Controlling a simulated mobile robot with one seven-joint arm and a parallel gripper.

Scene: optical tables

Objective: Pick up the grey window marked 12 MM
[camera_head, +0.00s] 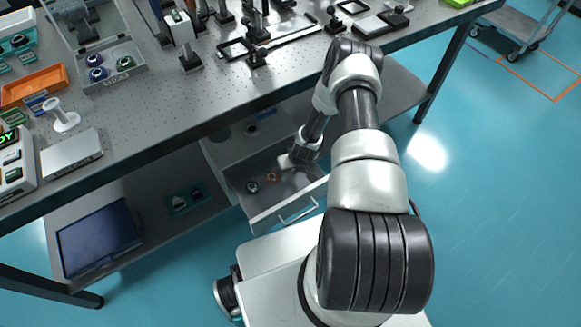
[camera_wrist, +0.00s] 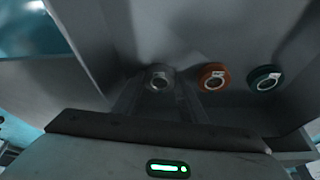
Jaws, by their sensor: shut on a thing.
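The grey window (camera_wrist: 158,82) is a small grey ring with a pale label at its top; the label is too small to read. In the wrist view it sits between the fingertips of my gripper (camera_wrist: 160,92), which is shut on it. In the head view my gripper (camera_head: 288,162) reaches down into an open drawer (camera_head: 262,216) under the table, and it hides the grey window there. I cannot tell whether the window touches the drawer floor.
An orange ring (camera_wrist: 213,76) and a teal ring (camera_wrist: 265,79) lie beside it in the drawer. The drawer walls stand close around my gripper. The optical table (camera_head: 200,110) overhangs the back of the drawer. A lower shelf holds a dark flat panel (camera_head: 98,238).

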